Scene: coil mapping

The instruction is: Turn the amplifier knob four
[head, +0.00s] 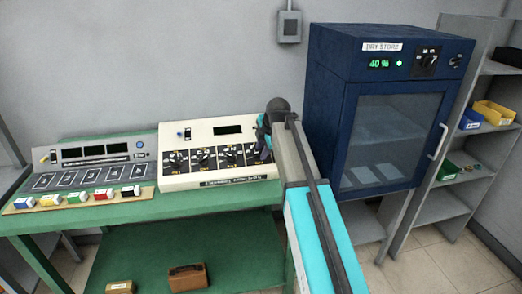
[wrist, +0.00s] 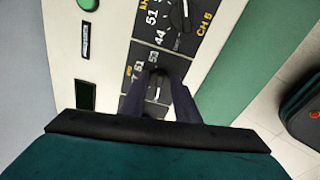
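The amplifier (head: 222,128) is a cream box with a row of black knobs on dark scale plates, on the green bench. In the wrist view, a black knob (wrist: 158,86) with a white pointer mark lies between the two dark fingers of my gripper (wrist: 158,88). The fingers stand on either side of it with a slight gap showing; contact is hard to tell. A neighbouring knob (wrist: 182,12) marked CH 5 is above it in the picture.
A grey console (head: 95,160) with several coloured blocks in front stands left on the bench (head: 130,214). A blue dry store cabinet (head: 335,100) is close to the right of my arm. Shelves (head: 445,205) are at far right. A brown case (head: 188,277) lies on the lower shelf.

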